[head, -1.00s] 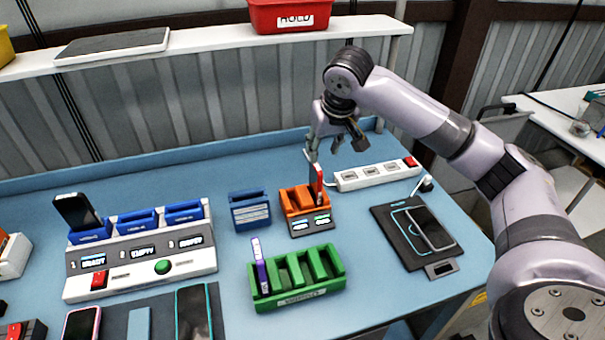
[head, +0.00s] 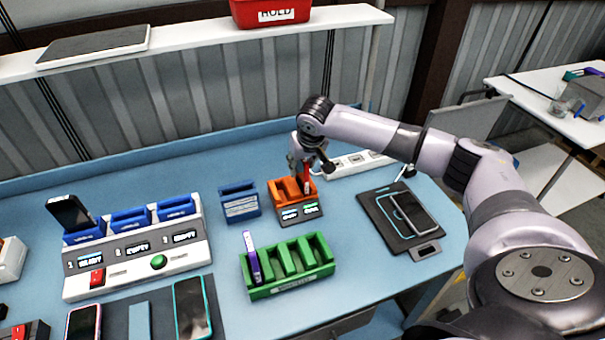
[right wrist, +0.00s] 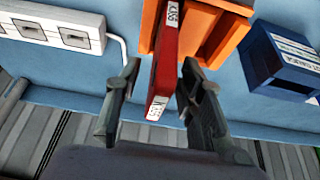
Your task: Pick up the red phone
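The red phone (head: 306,178) stands upright in the right part of the orange dock (head: 284,191). My right gripper (head: 308,166) is above the dock, at the phone's upper end, and partly hides it. In the right wrist view the red phone (right wrist: 164,72), with white labels on its edge, lies between the two open fingers of my right gripper (right wrist: 160,66). A gap shows on each side of the phone. The orange dock also shows in the right wrist view (right wrist: 222,38). My left gripper is not in view.
A blue holder (head: 240,203) stands left of the dock, a green rack (head: 289,268) with a purple phone in front. A white power strip (head: 352,164) lies behind, at right. A black mat (head: 378,222) with a phone lies right. A white charging station (head: 135,262) stands left.

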